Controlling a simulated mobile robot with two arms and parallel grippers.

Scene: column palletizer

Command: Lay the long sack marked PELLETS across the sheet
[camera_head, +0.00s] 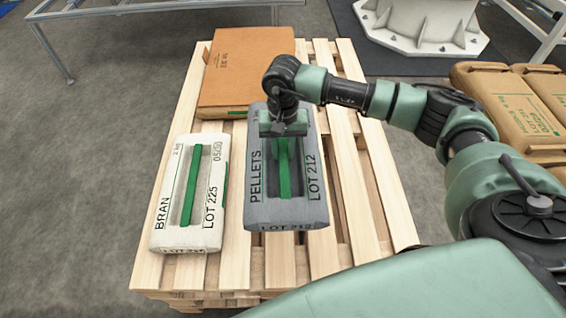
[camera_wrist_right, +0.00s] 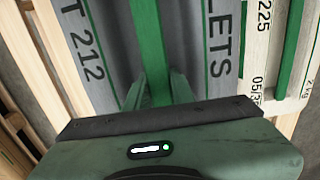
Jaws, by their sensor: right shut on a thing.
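The long grey sack marked PELLETS (camera_head: 288,213) hangs from my right gripper (camera_head: 284,150) over the middle of the wooden pallet. My right gripper is shut on the sack's green strap, with fingers on both sides of it. In the right wrist view the sack (camera_wrist_right: 110,40) shows its lettering on both sides of the green strap (camera_wrist_right: 149,45). The brown cardboard sheet (camera_head: 245,65) lies at the far end of the pallet, partly hidden by the sack and my right arm. My left gripper is not in view.
A white sack marked BRAN (camera_head: 190,232) lies on the pallet (camera_head: 150,262) just left of the grey sack; it also shows in the right wrist view (camera_wrist_right: 263,60). Bare slats show on the pallet's right side.

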